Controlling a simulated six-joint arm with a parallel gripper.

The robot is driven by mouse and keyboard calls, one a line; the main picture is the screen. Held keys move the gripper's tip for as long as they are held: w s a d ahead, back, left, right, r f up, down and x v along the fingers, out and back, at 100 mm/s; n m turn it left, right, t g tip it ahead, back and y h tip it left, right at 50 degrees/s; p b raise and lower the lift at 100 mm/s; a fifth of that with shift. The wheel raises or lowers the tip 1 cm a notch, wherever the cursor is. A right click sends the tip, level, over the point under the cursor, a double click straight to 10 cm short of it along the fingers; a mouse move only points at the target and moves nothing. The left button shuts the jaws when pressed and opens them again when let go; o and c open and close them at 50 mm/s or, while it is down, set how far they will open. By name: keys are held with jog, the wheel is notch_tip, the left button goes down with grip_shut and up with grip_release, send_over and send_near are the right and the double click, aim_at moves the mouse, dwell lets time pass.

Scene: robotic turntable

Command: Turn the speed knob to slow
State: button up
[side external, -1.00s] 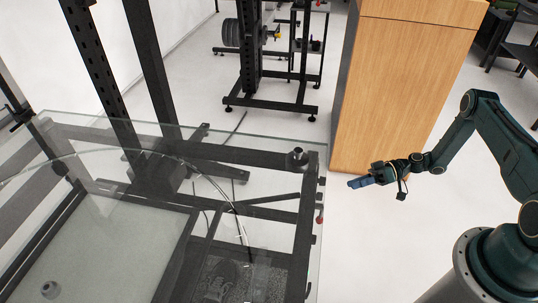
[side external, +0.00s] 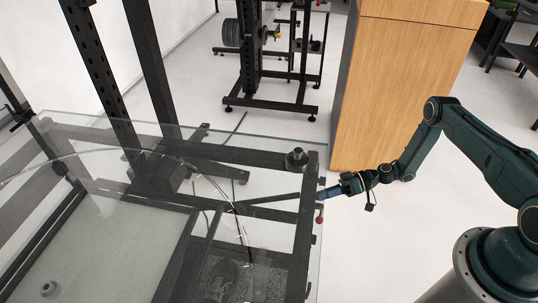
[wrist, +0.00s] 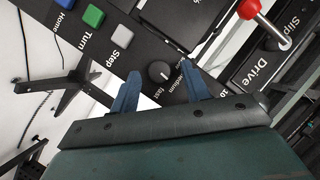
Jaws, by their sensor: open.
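The speed knob (wrist: 159,72) is a small dark round knob on a black control panel (wrist: 125,65) in the wrist view. The labels "fast" and part of "medium" show near it; no "slow" label is visible. A short pale mark shows on the knob. My gripper (wrist: 160,70) is open, with one blue finger on each side of the knob in the picture. I cannot tell whether the fingers touch it. In the side view, my gripper (side external: 325,194) is at the right edge of the glass-topped turntable (side external: 130,225), and the knob is not distinguishable.
Blue (wrist: 67,4), green (wrist: 94,16) and grey (wrist: 122,35) buttons lie left of the knob in the wrist view. A red-balled lever (wrist: 249,9) stands to the right, near the "Drive" and "Slip" labels. A wooden cabinet (side external: 400,80) stands behind my arm.

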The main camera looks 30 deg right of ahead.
jog(key=c, duration=1)
jog(key=shift+n+h, duration=0.3)
jog(key=n+t+h, duration=0.1)
jog(key=n, duration=0.1)
jog(key=n+t+h, duration=0.1)
jog(key=n, duration=0.1)
jog(key=n+t+h, duration=0.1)
jog(key=n+h, duration=0.1)
jog(key=shift+s+a+r, duration=0.25)
jog(key=shift+s+a, duration=0.1)
jog(key=shift+a, duration=0.05)
jog(key=o, duration=1)
jog(key=shift+d, duration=0.15)
